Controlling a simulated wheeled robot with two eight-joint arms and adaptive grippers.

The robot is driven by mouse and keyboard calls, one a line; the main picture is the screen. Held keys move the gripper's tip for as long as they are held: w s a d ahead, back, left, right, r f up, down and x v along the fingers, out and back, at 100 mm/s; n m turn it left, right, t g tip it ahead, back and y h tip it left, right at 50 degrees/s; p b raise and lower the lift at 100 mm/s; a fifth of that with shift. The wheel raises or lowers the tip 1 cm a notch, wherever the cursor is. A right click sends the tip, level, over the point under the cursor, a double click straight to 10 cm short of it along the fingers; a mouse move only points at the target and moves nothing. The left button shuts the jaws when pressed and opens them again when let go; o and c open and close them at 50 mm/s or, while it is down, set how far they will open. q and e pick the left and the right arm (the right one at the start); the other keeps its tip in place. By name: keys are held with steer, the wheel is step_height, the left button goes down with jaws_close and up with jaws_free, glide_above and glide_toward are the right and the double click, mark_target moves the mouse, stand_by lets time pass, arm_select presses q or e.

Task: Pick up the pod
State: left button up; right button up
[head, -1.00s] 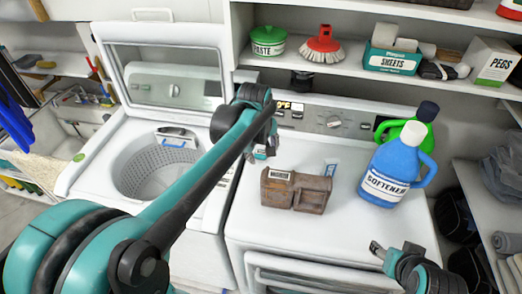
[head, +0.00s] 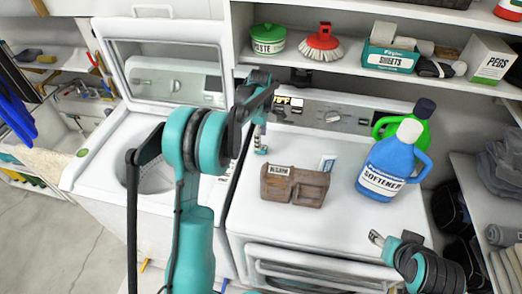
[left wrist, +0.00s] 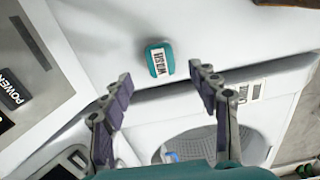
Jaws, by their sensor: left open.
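The pod (left wrist: 160,62) is a small teal block with a white label reading WASH. In the left wrist view it lies on the white machine top, just beyond and between the fingertips. My left gripper (left wrist: 161,73) is open and empty, with a finger on each side of the view. In the head view my left gripper (head: 261,130) points down at the dryer's back left, beside the washer; I cannot clearly make out the pod there. My right gripper (head: 392,242) is over the dryer's front right, away from the pod; its jaws are unclear.
A brown wooden box (head: 294,186) stands on the dryer top (head: 300,228). A blue softener jug (head: 388,165) and a green jug (head: 418,125) stand at its right. The washer's lid (head: 170,65) is up. A shelf (head: 340,75) overhangs the back.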

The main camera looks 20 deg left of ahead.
arm_select(q)
steer(key=f, duration=0.3)
steer(key=f+b, duration=0.1)
steer(key=shift+s+a+f, duration=0.1)
steer(key=shift+a+f, duration=0.05)
steer(key=shift+a, duration=0.1)
steer(key=c, duration=1)
